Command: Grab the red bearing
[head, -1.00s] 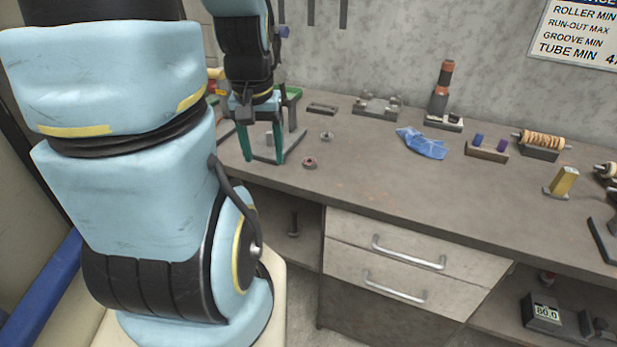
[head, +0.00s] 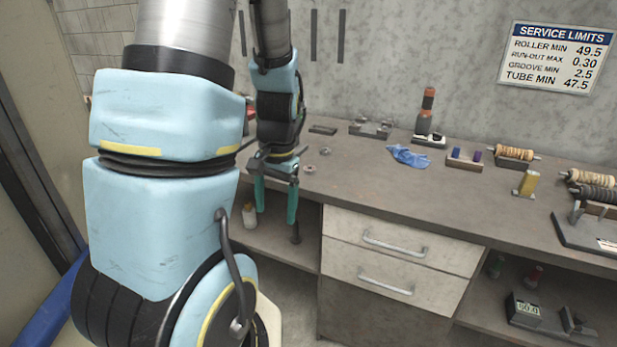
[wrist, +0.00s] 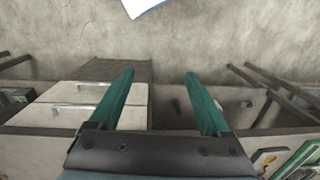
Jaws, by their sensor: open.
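Two small ring-shaped bearings lie on the bench top, to the right of my wrist in the head view. The nearer one (head: 309,168) looks reddish in the earlier head frame; the farther one (head: 325,151) looks grey. My gripper (head: 276,213) has teal fingers, spread apart and empty, pointing down in front of the bench's front edge, left of and lower in the picture than the nearer bearing. The wrist view shows the open fingers (wrist: 159,74) with nothing between them. No bearing can be made out in the wrist view.
The bench (head: 370,190) has clear top around the bearings. A blue cloth (head: 408,155), an orange-and-grey tool (head: 427,115), a yellow block (head: 525,183) and rollers (head: 590,180) stand farther right. Drawers (head: 390,245) and an open shelf (head: 285,243) lie below.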

